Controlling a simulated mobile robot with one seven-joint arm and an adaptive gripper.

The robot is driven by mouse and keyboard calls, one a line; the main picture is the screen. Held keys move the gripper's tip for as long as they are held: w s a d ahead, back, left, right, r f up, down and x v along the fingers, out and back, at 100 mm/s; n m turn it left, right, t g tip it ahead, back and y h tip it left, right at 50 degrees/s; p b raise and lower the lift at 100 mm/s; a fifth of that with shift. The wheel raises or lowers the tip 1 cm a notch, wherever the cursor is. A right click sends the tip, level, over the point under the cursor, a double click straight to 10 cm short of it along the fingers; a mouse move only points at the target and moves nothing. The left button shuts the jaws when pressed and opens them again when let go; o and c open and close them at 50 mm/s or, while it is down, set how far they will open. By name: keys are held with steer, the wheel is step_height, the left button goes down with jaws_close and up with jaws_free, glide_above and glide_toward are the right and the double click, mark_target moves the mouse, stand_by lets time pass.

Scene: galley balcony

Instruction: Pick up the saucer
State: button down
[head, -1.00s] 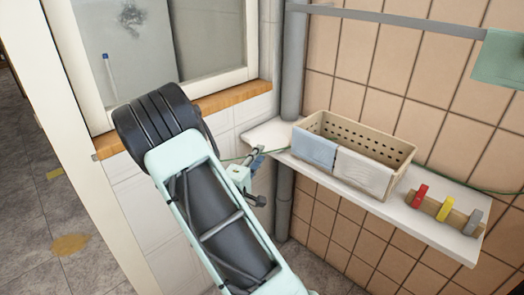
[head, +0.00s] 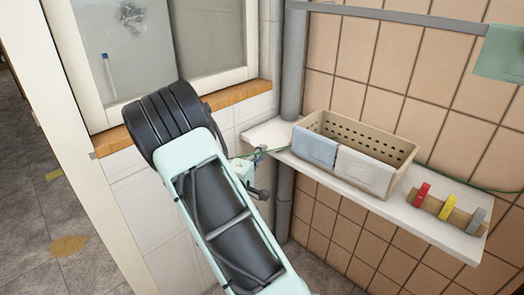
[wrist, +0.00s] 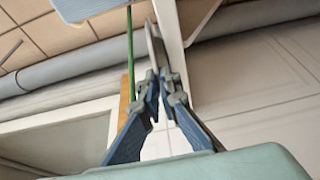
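My gripper (wrist: 162,78) shows in the wrist view with its two blue fingers close together. A thin pale grey piece (wrist: 154,42), which looks like the saucer seen edge-on, stands between the fingertips and reaches out beyond them. Its face does not show. In the head view my gripper (head: 261,156) is small, near the left end of the white shelf, and partly hidden by my arm. I cannot make out the saucer in the head view.
The white wall shelf (head: 405,221) carries a beige perforated basket (head: 390,148) with cloths over its front, and red, yellow and grey clips (head: 447,206). A grey pipe (head: 293,70) and a window ledge (head: 238,93) are close to my arm. A green line (wrist: 130,45) passes near the fingers.

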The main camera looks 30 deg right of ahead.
steer(key=shift+r, duration=0.1)
stand_by(0.4)
step_height(320, 180, up, 2)
steer(key=shift+r+p, duration=0.2)
steer(key=shift+p, duration=0.4)
steer(key=s+a+r+p, duration=0.2)
steer(key=s+a+r, duration=0.3)
steer(key=s+a, duration=0.4)
steer(key=shift+s+a, duration=0.15)
steer(key=shift+a, duration=0.6)
